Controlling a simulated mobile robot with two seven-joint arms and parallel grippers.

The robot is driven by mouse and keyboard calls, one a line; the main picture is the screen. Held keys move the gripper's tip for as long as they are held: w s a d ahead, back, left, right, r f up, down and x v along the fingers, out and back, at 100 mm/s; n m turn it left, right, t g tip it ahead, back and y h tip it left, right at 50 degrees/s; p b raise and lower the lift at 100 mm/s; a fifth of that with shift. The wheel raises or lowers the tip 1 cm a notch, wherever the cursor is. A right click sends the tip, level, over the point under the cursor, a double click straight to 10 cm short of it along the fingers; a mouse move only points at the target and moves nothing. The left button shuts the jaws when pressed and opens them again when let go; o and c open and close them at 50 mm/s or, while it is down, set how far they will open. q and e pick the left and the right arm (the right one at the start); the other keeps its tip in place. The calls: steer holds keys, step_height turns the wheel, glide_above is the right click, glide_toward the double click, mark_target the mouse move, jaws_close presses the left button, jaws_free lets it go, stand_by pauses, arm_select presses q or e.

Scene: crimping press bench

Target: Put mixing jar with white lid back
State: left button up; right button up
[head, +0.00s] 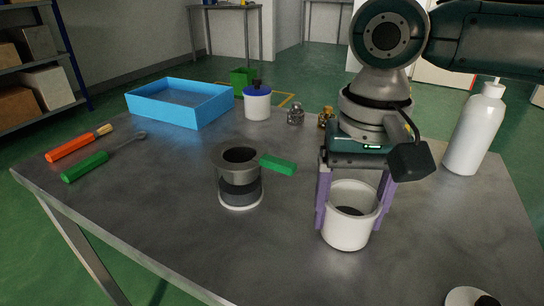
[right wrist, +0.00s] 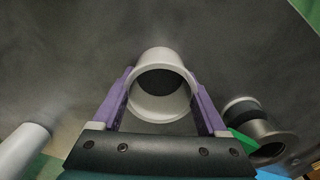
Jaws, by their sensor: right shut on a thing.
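The mixing jar (head: 345,232) is a white, open-topped cup at the right front of the bench; dark shows inside it. My right gripper (head: 350,207) comes from above, its purple fingers shut on opposite sides of the jar. The jar is upright, at or just above the bench top; I cannot tell which. In the right wrist view the jar (right wrist: 160,105) sits between both fingers (right wrist: 162,105). A white disc with a dark knob (head: 468,296), looking like the lid, lies at the lower right, cut by the frame edge. My left gripper is not in view.
A grey and dark cylinder (head: 240,190) and a green block (head: 278,164) stand left of the jar. A blue-lidded jar (head: 257,105), blue tray (head: 185,103) and small metal parts (head: 296,115) are behind. A white bottle (head: 475,130) stands right.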

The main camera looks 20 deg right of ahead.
steer(key=o, duration=1.5)
steer(key=shift+f, duration=0.1)
steer(key=shift+r, duration=0.2)
step_height(320, 180, up, 12)
steer(key=p, duration=0.4)
steer(key=s+a+f+n+y, duration=0.1)
steer(key=s+a+f+n, duration=0.1)
steer(key=a, duration=0.1)
steer(key=s+a+f+n+t+y, duration=0.1)
steer(key=s+a+f+n, duration=0.1)
steer(key=s+a+f, duration=0.1)
steer(key=s+a+f+n+t+y, duration=0.1)
steer(key=s+a+f+n, duration=0.1)
steer(key=a+f, duration=0.1)
steer(key=shift+s+a+n, duration=0.15)
steer(key=shift+a+n, duration=0.15)
steer(key=shift+a, duration=0.6)
steer(key=s, duration=0.2)
steer(key=s+d+f+t, duration=0.1)
steer(key=shift+s+d+n, duration=0.1)
steer(key=shift+s+n, duration=0.15)
steer(key=shift+n, duration=0.05)
steer(key=s+d+h, duration=0.1)
steer(key=d, duration=0.1)
steer(key=s+d+h, duration=0.1)
steer(key=s+d, duration=0.3)
steer(key=shift+s+d+f+t+h, duration=0.15)
steer(key=shift+d+f+t+h, duration=0.15)
steer(key=shift+f+h, duration=0.1)
